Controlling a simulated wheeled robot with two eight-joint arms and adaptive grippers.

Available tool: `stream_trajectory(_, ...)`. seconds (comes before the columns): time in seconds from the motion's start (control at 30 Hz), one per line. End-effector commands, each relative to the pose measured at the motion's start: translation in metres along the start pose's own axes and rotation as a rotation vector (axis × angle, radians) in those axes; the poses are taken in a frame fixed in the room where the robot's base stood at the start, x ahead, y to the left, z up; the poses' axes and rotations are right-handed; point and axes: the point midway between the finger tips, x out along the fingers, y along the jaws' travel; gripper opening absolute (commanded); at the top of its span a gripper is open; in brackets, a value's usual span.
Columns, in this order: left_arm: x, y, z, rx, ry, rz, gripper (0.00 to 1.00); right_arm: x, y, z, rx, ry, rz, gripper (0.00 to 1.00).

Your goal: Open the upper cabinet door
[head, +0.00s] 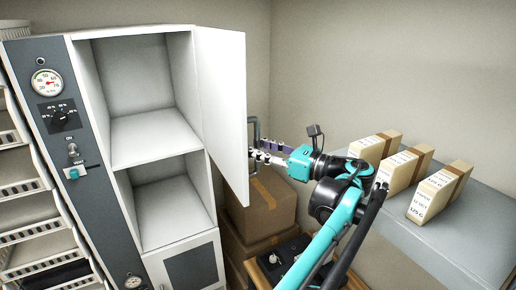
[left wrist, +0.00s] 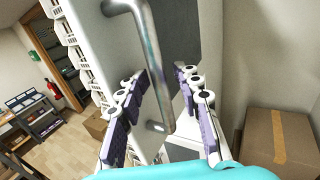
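The white upper cabinet door (head: 226,105) stands swung wide open at the right side of the upper compartment (head: 143,85). The inside of that compartment is empty. The door's metal handle (head: 255,130) is on its outer face, partly hidden by the door. My left gripper (head: 264,154) is at the door's outer side, by the lower part of the handle. In the left wrist view the handle (left wrist: 153,60) passes between the two spread, purple-padded fingers of my left gripper (left wrist: 158,88). Contact with the handle is not clear. My right gripper is not in view.
An empty lower compartment (head: 172,205) sits below. A gauge panel (head: 50,90) and slatted racks (head: 25,210) are on the left. Cardboard boxes (head: 262,205) stand behind the door. Several labelled packages (head: 438,192) lie on a grey surface (head: 460,235) at right.

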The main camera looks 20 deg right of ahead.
Motion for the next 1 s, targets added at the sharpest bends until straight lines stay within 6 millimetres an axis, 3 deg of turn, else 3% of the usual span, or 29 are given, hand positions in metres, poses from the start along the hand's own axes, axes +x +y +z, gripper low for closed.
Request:
stream_trajectory(0.27, -0.012, -0.001, 0.001, 0.000, -0.001, -0.002, 0.33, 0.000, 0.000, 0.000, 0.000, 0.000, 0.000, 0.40)
stream_trajectory(0.7, -0.102, -0.001, 0.000, 0.000, -0.002, -0.002, 0.33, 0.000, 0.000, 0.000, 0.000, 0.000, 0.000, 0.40)
stream_trajectory(1.0, -0.123, 0.000, 0.000, 0.000, -0.002, 0.000, 0.33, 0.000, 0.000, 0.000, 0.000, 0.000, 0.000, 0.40)
